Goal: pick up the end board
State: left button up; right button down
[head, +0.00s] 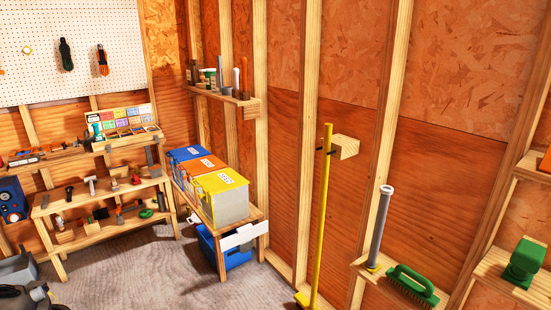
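A white flat piece (237,238) sits at the near end of the low wooden bench (261,215), just below its top edge. I cannot tell for certain whether it is the end board. A smaller pale part of it reaches right along the bench end. Neither of my grippers shows in the head view.
Blue, orange and yellow-topped boxes (229,207) stand on the low bench, with a blue bin (237,259) beneath. A yellow pole (321,215) leans at the wall. A shelf at right holds a green brush (411,284). The grey floor (165,275) is clear at centre left.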

aim_at(245, 234)
jog(key=i+u, duration=0.25)
jog(key=i, duration=0.4)
jog(key=i+u, duration=0.3)
jog(key=i, duration=0.4)
jog(key=i+j+z, duration=0.15)
jog(key=i, duration=0.25)
jog(key=i+z, duration=0.15)
jog(key=i, duration=0.3)
jog(key=i+j+z, duration=0.15)
jog(key=i, duration=0.25)
jog(key=j, duration=0.1)
